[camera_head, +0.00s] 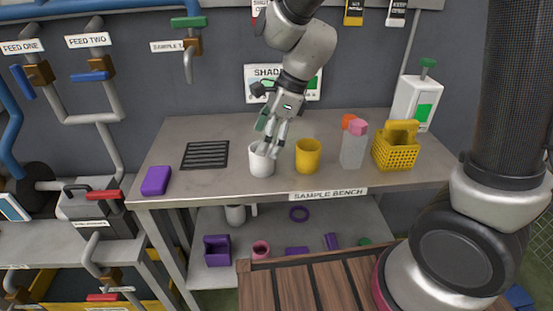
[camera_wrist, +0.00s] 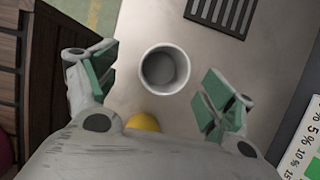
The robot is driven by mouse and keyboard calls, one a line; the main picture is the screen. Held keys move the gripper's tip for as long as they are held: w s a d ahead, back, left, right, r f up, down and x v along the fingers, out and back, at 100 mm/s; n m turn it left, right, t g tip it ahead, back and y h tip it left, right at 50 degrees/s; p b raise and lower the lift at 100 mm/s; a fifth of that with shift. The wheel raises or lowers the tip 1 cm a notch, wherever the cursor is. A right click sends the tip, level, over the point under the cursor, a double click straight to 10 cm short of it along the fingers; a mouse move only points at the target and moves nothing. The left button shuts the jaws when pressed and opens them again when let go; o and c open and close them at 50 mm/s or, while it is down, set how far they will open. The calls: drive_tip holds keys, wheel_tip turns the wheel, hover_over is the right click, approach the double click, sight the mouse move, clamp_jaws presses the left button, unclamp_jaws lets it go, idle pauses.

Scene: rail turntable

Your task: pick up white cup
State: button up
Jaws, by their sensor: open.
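The white cup (camera_head: 261,163) stands upright on the sample bench (camera_head: 220,184), near its front edge. My gripper (camera_head: 272,140) is just above and behind the cup, pointing down. In the wrist view the cup (camera_wrist: 164,69) shows from above with its round opening, empty inside. The open fingers of my gripper (camera_wrist: 158,92) stand wide to the left and right of the cup's outline, with no visible contact. In the head view a finger covers part of the cup's right rim.
A yellow cup (camera_head: 308,155) stands close to the right. Further right are a grey container with a pink top (camera_head: 353,148) and a yellow basket (camera_head: 396,150). A black grate (camera_head: 205,155) and a purple block (camera_head: 156,180) lie left. Bare bench separates them from the white cup.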

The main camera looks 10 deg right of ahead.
sight(256, 159)
drive_tip(key=x, duration=0.7)
drive_tip(key=shift+w+f, duration=0.35)
drive_tip(key=shift+w, duration=0.05)
drive_tip(key=shift+c, duration=0.2)
drive_tip(key=c, duration=1)
